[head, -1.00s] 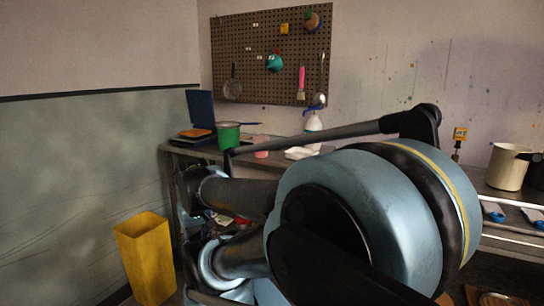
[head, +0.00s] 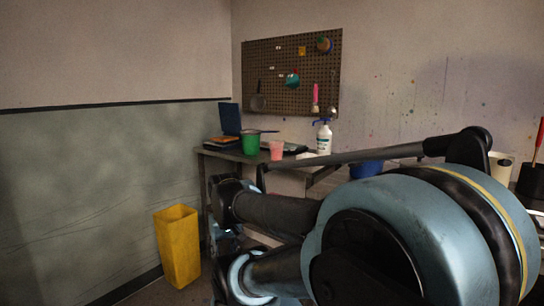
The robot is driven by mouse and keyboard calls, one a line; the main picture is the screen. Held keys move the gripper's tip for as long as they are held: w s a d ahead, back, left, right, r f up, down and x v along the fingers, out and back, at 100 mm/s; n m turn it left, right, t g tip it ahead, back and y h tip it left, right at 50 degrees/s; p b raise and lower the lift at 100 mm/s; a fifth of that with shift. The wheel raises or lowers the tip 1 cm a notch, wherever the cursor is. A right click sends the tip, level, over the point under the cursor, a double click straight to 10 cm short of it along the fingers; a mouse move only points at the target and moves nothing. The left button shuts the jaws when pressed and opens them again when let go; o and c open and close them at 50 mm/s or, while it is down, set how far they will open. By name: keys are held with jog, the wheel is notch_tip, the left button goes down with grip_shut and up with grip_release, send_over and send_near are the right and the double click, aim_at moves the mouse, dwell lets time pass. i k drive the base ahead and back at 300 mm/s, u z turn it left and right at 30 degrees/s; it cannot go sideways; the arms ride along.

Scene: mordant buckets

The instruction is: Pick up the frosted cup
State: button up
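A pink, slightly see-through cup (head: 276,151) stands upright on the workbench at the back; it is the likeliest frosted cup, though I cannot be sure of its finish. A green cup (head: 250,144) stands just left of it. My large blue-grey arm fills the lower right and crosses in front of the bench. I cannot make out my gripper's fingers in this view. No contact between my arm and the pink cup can be made out.
A white pump bottle (head: 324,138) and a blue bowl (head: 366,168) stand right of the cups. A dark blue upright panel (head: 229,118) is behind at left. A yellow bin (head: 177,245) stands on the floor. A pegboard (head: 291,70) hangs above. Floor left of the bin looks clear.

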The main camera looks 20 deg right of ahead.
aim_at(277, 147)
jog(key=u, duration=1.95)
jog(key=i, duration=1.4)
jog(key=z, duration=3.5)
